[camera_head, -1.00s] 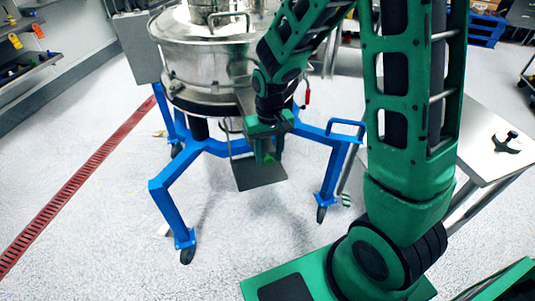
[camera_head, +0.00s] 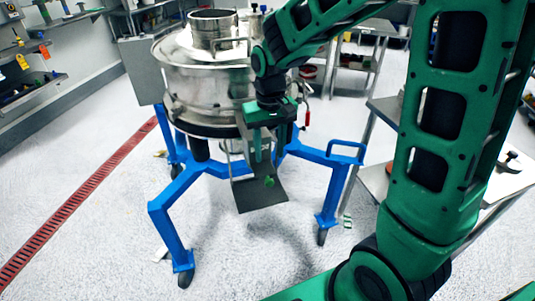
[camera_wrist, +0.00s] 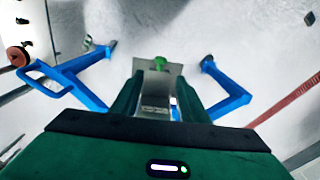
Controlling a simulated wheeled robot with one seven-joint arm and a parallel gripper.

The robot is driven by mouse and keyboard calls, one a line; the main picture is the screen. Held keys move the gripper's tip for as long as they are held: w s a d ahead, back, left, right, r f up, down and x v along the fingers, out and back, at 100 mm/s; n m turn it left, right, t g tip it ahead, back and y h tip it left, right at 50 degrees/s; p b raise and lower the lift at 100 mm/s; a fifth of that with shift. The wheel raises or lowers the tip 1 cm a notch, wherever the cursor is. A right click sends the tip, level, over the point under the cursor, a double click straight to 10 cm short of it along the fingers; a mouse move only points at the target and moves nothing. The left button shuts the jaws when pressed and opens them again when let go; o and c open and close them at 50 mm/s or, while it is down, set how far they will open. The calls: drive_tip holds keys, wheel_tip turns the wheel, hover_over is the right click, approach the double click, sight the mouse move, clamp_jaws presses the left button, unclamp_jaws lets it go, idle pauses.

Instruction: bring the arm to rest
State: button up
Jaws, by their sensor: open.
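My gripper (camera_head: 270,147) is green and hangs pointing down in front of the steel powder sifter (camera_head: 205,85). Its two fingers are apart, with nothing between them. In the wrist view my gripper (camera_wrist: 157,95) points at a grey plate (camera_wrist: 172,69) below the sifter. A small green knob-like piece (camera_head: 269,181) is on this plate (camera_head: 252,201), just below the fingertips; it also shows in the wrist view (camera_wrist: 160,62). I cannot tell whether the fingers touch it.
The sifter stands on a blue wheeled frame (camera_head: 165,215). A steel table (camera_head: 490,190) is at the right, partly behind my arm. A red floor drain (camera_head: 75,205) runs along the left. The floor (camera_head: 90,265) at front left is clear.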

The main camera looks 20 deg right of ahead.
idle(0.3)
drive_tip(key=s+d+r+m, duration=0.3)
drive_tip(key=s+d+r, duration=0.2)
drive_tip(key=s+d, duration=0.7)
drive_tip(key=s+d+m, duration=0.2)
drive_tip(key=s+d, duration=0.3)
drive_tip(key=s, duration=0.7)
drive_tip(key=shift+d+r+m, duration=0.2)
drive_tip(key=shift+r+m, duration=0.1)
drive_tip(key=shift+r, duration=0.05)
drive_tip(key=shift+s, duration=0.1)
drive_tip(key=shift+w+f, duration=0.25)
drive_tip(key=shift+w, duration=0.35)
